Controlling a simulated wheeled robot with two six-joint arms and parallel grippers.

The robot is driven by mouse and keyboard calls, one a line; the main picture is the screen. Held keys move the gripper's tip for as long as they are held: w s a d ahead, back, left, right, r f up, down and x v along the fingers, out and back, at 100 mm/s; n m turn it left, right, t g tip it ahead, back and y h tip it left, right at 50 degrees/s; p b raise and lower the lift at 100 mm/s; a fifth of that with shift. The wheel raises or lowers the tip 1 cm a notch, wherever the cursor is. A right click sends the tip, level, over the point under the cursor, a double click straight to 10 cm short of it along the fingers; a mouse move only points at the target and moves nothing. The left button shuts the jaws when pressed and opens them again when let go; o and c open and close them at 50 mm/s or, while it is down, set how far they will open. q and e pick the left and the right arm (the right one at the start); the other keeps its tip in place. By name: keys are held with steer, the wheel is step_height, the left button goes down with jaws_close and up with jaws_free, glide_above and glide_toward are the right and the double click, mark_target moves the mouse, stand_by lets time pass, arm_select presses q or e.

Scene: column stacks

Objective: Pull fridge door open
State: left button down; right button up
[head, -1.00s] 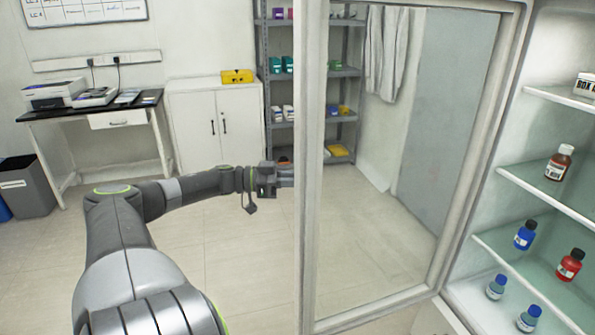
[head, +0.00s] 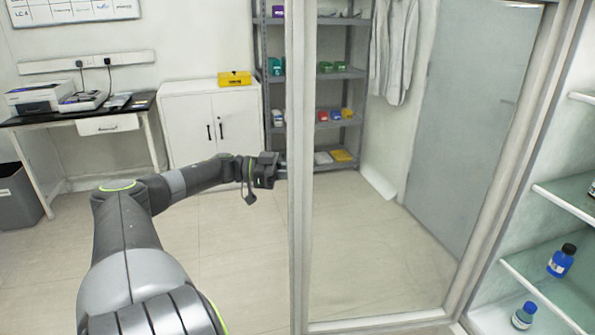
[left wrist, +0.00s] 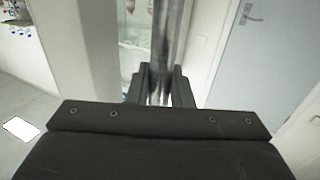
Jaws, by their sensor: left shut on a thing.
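The fridge door (head: 299,230) is a glass pane in a pale frame. It stands open, swung out across the middle of the head view, with the fridge interior showing at the right. My left gripper (head: 282,172) is at the door's left, free edge and shut on its handle. In the left wrist view the handle (left wrist: 168,35) is a vertical metal bar running between the fingers of my left gripper (left wrist: 160,82). The handle is mostly hidden by the gripper and door edge in the head view. My right gripper is in neither view.
Behind are a white cabinet (head: 212,130), a grey rack (head: 272,98) and a desk (head: 105,124). The floor (head: 215,265) between is clear.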

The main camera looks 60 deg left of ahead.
arm_select(q)
steer(key=shift+f, duration=0.1)
steer(key=c, duration=1.3)
jaws_free()
steer(key=shift+c, duration=0.2)
steer(key=shift+a, duration=0.1)
steer(key=b+v, duration=0.1)
steer(key=v, duration=1.6)
steer(key=shift+s, duration=0.15)
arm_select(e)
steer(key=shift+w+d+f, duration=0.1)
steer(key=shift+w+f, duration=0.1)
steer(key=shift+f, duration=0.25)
arm_select(q)
steer(key=shift+a, duration=0.1)
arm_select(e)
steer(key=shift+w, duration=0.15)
